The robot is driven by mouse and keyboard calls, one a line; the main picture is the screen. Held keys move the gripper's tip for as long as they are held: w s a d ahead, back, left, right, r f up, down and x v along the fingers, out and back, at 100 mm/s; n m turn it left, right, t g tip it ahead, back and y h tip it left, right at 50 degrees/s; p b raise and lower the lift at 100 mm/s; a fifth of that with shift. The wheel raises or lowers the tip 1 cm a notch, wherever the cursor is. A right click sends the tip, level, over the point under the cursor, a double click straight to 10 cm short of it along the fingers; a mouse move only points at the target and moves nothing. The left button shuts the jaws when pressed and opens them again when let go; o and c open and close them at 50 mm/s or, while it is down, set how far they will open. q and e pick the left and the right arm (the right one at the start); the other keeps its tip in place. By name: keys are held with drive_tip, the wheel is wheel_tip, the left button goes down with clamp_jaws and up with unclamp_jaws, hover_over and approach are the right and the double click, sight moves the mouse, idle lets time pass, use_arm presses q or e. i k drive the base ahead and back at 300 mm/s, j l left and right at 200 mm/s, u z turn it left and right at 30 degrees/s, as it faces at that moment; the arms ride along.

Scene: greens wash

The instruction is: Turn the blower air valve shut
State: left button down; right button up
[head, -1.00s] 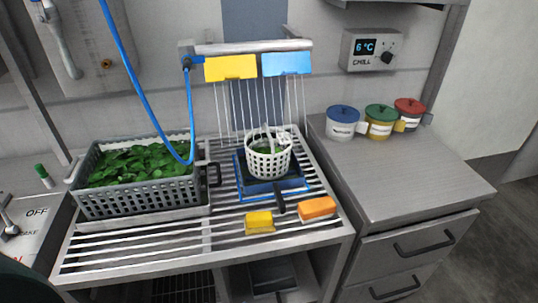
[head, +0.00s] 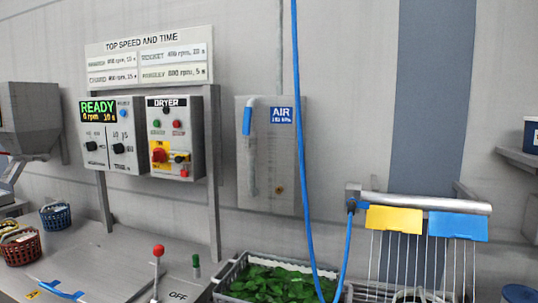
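The air panel (head: 268,180) is a grey plate on the wall with a blue "AIR" label (head: 281,115). The air valve's blue handle (head: 247,121) is at the panel's upper left, hanging down along the pipe. A blue hose (head: 301,160) runs down in front of the wall and bends up to the blower bar (head: 425,202), where thin streaks show below it. A yellow flap (head: 394,219) and a blue flap (head: 458,226) hang at the bar. Neither of my grippers is in view.
A grey crate of greens (head: 270,282) stands below the panel. Left of it are a red-knobbed lever (head: 158,252) and a green-topped lever (head: 196,264). The dryer box (head: 175,138) and ready display (head: 98,111) are left of the panel. Two baskets (head: 20,248) sit far left.

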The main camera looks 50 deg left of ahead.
sight(248, 110)
drive_tip(key=u, duration=1.7)
